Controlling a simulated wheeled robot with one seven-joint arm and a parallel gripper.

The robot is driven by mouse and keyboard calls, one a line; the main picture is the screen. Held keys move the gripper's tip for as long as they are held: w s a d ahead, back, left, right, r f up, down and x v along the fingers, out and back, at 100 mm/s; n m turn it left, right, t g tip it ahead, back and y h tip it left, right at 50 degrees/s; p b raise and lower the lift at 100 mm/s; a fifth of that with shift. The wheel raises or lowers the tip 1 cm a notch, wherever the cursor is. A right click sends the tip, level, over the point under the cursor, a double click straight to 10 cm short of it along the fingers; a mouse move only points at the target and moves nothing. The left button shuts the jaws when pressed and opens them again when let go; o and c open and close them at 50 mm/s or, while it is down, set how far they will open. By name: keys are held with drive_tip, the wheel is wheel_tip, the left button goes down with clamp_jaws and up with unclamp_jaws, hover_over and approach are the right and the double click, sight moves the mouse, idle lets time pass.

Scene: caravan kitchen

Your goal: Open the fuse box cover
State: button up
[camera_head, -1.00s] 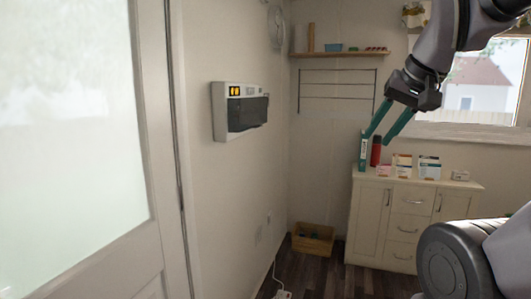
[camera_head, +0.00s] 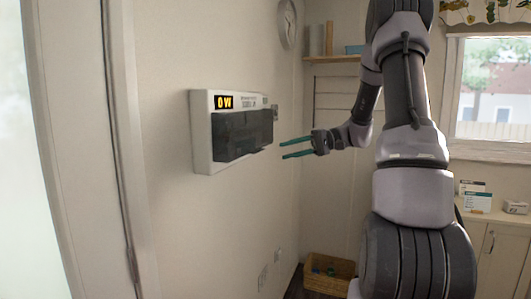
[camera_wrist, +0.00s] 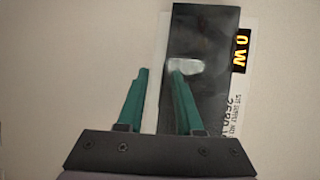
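The fuse box (camera_head: 202,133) is a white unit on the left wall with an orange lit display at its upper left. Its dark, see-through cover (camera_head: 243,134) is down over the front. My gripper (camera_head: 281,150) is just right of the box, its two green fingers apart and pointing at it. In the wrist view the cover (camera_wrist: 207,75) fills the upper right, and the open fingers (camera_wrist: 160,70) are empty. One finger overlaps the cover there, close to a pale tab (camera_wrist: 185,66); I cannot tell if they touch.
A door frame (camera_head: 125,150) stands at the left. A round clock (camera_head: 287,24) hangs above the box, and a shelf (camera_head: 330,58) is on the back wall. A basket (camera_head: 328,274) sits on the floor. A white cabinet (camera_head: 500,250) is at the right.

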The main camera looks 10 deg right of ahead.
drive_tip(key=w+d+f+t+y, duration=0.2)
drive_tip(key=w+d, duration=0.2)
drive_tip(key=x, duration=1)
drive_tip(key=shift+a+r+m, duration=0.3)
clamp_jaws()
idle(0.9)
